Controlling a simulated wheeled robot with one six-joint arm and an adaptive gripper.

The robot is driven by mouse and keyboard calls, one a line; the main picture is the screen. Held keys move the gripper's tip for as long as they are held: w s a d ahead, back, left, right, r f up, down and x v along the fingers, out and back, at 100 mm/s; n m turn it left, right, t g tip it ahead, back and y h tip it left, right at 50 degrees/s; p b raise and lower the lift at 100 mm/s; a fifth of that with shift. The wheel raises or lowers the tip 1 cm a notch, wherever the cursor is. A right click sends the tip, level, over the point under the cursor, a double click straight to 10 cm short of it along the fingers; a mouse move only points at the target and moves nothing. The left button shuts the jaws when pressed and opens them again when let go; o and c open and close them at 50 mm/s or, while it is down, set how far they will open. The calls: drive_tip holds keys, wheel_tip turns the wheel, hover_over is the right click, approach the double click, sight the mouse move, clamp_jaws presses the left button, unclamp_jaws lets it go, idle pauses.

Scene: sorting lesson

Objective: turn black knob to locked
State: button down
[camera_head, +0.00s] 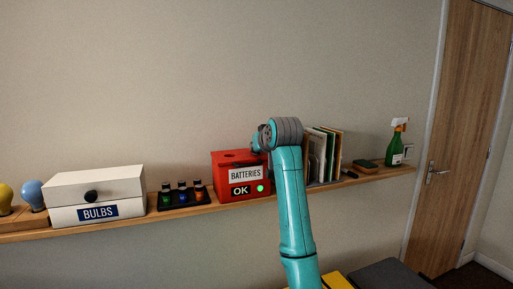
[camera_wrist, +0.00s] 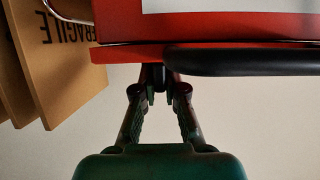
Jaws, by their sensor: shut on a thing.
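My gripper (camera_wrist: 159,88) shows in the wrist view with its two fingers drawn together at a small black piece (camera_wrist: 153,75), likely the black knob, against the edge of the red box (camera_wrist: 120,54). The fingers cover much of that piece, so I cannot read which way it is turned. In the head view the red box (camera_head: 228,187) stands on the shelf with a BATTERIES label, an OK display and a lit green light. My arm hides its right side and most of the gripper.
A black bar (camera_wrist: 240,60) runs along the red box beside my fingers. Upright folders (camera_head: 334,150) stand close to the box's right. A dark rack of small bottles (camera_head: 183,203) is at its left. A green spray bottle (camera_head: 395,149) stands farther right on the shelf.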

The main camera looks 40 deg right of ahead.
drive_tip(key=shift+n+y, duration=0.3)
drive_tip(key=shift+y, duration=0.1)
drive_tip(key=c, duration=1.2)
unclamp_jaws()
drive_tip(key=shift+c, duration=0.2)
drive_tip(key=shift+s, duration=0.1)
drive_tip(key=v, duration=1.1)
drive_tip(key=shift+s+a, duration=0.2)
drive_tip(key=shift+s, duration=0.2)
